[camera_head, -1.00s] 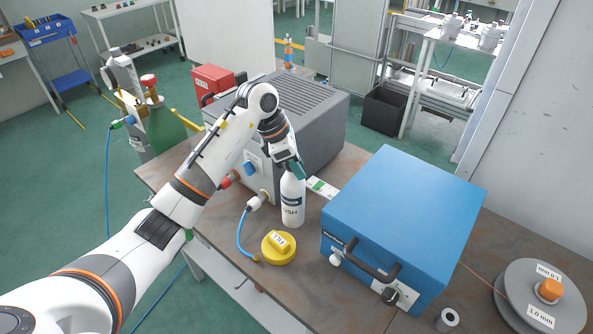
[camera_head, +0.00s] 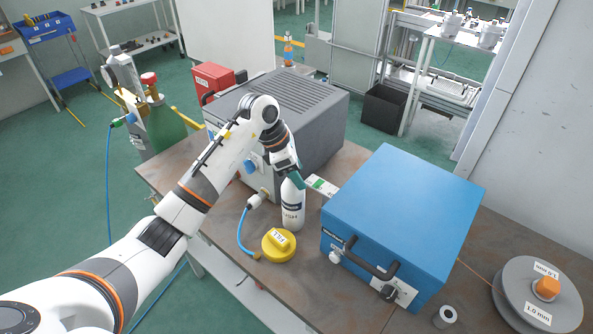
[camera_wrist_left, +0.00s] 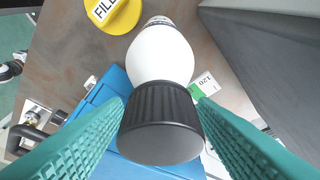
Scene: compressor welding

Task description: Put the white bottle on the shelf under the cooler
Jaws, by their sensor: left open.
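The white bottle (camera_head: 292,208) stands upright on the brown table, between the grey vented machine and the blue box. My left gripper (camera_head: 292,180) is over the bottle's top, with teal fingers pointing down. In the left wrist view, the bottle (camera_wrist_left: 160,55) has a black cap (camera_wrist_left: 160,120) that lies between the open fingers (camera_wrist_left: 160,103). Whether a finger touches it, I cannot tell. A pale shelf (camera_head: 245,298) shows below the table's front edge. No label marks the cooler; the grey vented machine (camera_head: 300,100) stands behind the bottle. My right gripper is not in view.
A yellow disc (camera_head: 278,246) and a blue hose (camera_head: 243,238) lie close to the bottle's left. The blue box (camera_head: 405,210) with a black handle stands to its right. A wire spool (camera_head: 525,300) and a small roll (camera_head: 445,316) are at the right front.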

